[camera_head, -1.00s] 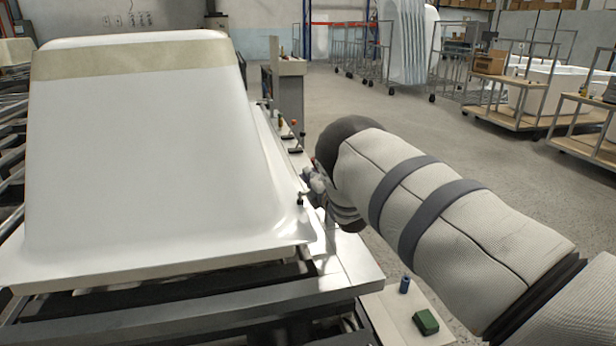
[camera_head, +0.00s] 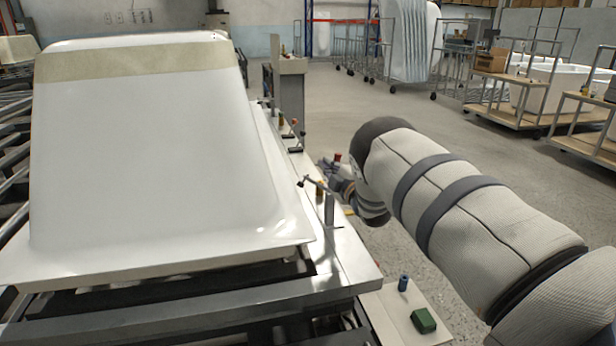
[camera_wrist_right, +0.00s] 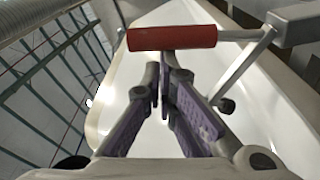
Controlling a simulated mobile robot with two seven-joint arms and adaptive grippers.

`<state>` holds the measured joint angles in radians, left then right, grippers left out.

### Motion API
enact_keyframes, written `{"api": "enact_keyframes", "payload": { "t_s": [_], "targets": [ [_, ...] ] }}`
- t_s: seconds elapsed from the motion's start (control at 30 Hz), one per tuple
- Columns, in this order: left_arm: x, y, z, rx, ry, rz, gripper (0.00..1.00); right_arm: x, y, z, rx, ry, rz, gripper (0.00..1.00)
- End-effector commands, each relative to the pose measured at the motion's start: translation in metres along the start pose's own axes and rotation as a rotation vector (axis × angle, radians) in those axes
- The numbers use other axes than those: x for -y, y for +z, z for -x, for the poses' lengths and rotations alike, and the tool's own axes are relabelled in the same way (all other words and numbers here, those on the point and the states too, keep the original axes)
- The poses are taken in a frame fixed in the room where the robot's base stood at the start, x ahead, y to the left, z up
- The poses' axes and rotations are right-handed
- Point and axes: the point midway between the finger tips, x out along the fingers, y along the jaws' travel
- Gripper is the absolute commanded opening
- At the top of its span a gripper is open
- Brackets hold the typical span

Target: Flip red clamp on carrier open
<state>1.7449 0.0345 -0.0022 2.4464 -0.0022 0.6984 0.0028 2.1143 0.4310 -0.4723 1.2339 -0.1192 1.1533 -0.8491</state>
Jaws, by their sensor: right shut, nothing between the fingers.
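The white bathtub shell (camera_head: 140,160) rests on the carrier (camera_head: 350,262). A metal clamp (camera_head: 328,208) stands at the carrier's right edge beside the shell's flange. Its red handle (camera_head: 338,157) shows as a small spot by my right gripper (camera_head: 328,170). In the right wrist view the red handle (camera_wrist_right: 172,37) lies crosswise on a grey metal lever, just beyond the fingertips of my right gripper (camera_wrist_right: 165,62). The fingers are closed together with nothing between them. I cannot tell whether they touch the handle. My left gripper is not in view.
Another clamp (camera_head: 296,136) stands farther back along the carrier's right edge. Open floor (camera_head: 400,110) lies right of the carrier, with carts (camera_head: 520,105) beyond.

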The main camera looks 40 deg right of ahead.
Motion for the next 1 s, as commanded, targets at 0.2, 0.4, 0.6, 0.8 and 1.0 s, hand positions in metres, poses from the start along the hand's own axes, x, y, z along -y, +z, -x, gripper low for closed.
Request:
{"api": "enact_keyframes", "payload": {
  "t_s": [0.2,0.4,0.6,0.8,1.0],
  "targets": [
    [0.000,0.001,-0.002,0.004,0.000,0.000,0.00,-0.004,0.020,0.003,0.002,0.029,-0.201,0.00],
    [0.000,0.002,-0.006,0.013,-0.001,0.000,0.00,-0.004,0.038,0.006,0.003,0.053,-0.379,0.00],
    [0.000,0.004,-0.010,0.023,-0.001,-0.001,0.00,-0.003,0.051,0.007,0.002,0.073,-0.529,0.00],
    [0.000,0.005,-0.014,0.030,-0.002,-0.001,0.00,-0.001,0.060,0.009,0.001,0.083,-0.601,0.00],
    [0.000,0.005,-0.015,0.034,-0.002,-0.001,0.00,0.000,0.066,0.009,0.001,0.084,-0.600,0.00]
  ]
}}
